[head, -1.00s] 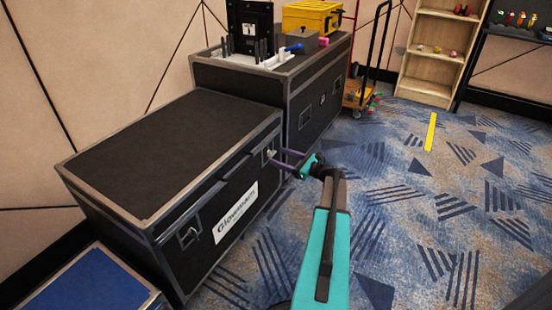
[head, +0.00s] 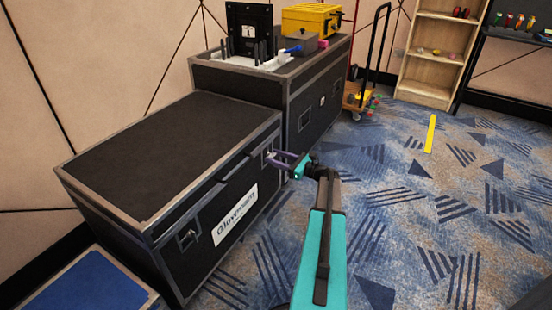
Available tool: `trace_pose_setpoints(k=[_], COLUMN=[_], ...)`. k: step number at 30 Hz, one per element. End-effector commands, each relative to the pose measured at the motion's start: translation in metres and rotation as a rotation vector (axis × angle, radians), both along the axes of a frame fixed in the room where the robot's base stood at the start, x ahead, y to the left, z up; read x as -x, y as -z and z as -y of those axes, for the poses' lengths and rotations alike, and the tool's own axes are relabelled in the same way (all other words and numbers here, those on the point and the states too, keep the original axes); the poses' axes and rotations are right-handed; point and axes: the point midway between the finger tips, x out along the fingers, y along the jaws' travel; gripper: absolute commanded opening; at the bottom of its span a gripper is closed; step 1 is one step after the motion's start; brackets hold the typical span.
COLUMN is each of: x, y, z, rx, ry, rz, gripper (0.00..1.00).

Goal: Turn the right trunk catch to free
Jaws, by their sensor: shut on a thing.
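The black trunk (head: 165,160) with metal edges and a white label (head: 236,215) stands at the left, its lid down. Its right catch (head: 268,153) is on the front face near the right end, partly hidden by my gripper. The left catch (head: 188,238) shows on the front face near the left end. My gripper (head: 274,157), with purple fingers, reaches from the right to the right catch and is shut on it. How far the catch is turned is too small to tell.
A second black case (head: 318,110) stands behind, carrying a yellow box (head: 312,17) and other gear. A blue-topped case (head: 88,288) is at the lower left. A hand truck (head: 362,95) and wooden shelf (head: 430,55) stand farther back. Carpet at the right is clear.

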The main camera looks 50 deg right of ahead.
Motion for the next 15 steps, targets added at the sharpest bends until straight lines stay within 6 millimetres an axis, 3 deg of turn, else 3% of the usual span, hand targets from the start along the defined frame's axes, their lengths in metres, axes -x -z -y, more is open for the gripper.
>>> trace_pose_setpoints(k=[15], x=[-0.0002], y=[0.0002], z=[-0.0004], rx=[0.173], ry=[0.0], rz=[0.043], gripper=[0.21])
